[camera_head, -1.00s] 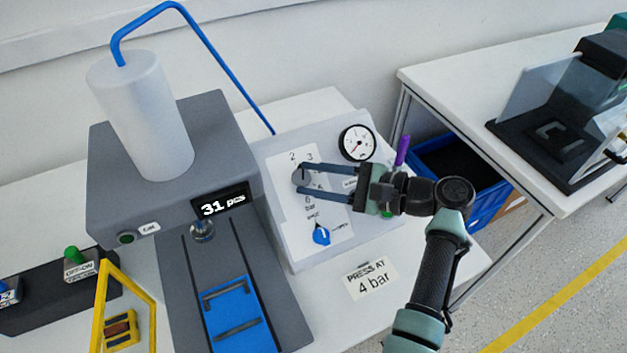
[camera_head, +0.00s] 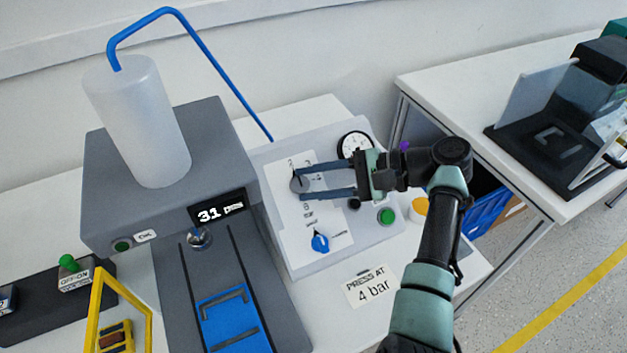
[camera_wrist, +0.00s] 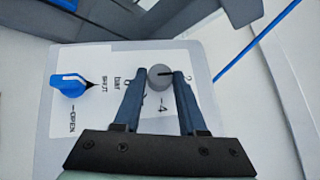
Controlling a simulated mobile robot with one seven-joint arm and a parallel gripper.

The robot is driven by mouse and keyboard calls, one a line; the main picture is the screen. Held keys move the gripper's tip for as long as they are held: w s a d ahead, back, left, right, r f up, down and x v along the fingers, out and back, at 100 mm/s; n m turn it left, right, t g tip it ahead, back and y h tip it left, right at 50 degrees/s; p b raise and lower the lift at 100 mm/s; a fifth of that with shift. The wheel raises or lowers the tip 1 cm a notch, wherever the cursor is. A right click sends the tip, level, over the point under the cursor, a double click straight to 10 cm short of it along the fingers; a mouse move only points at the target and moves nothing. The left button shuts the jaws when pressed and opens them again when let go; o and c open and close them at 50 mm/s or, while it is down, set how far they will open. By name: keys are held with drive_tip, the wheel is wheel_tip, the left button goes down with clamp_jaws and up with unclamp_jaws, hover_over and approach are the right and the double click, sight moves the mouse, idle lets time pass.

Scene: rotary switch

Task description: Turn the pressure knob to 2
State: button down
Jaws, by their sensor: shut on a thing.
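The grey round pressure knob (camera_head: 299,183) sits on the white label plate of the sloped panel. My gripper (camera_head: 300,184) reaches it from the right, with one finger above and one below. In the wrist view the knob (camera_wrist: 159,80) lies between the fingertips (camera_wrist: 158,75), and the gripper is shut on it. Its black pointer line points right there, roughly toward the 2; the 4 shows below the knob. The other numerals are partly hidden by the fingers.
A blue OPEN/SHUT knob (camera_head: 320,243) sits lower on the same panel. A pressure gauge (camera_head: 355,143), partly hidden by my gripper, is above right. A green button (camera_head: 386,216) and a yellow one (camera_head: 419,207) are at right. The grey press (camera_head: 170,215) stands left.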

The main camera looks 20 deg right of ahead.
drive_tip(key=shift+c, duration=2.3)
unclamp_jaws()
drive_tip(key=p+v, duration=0.1)
drive_tip(key=v, duration=1.2)
drive_tip(key=shift+w, duration=0.2)
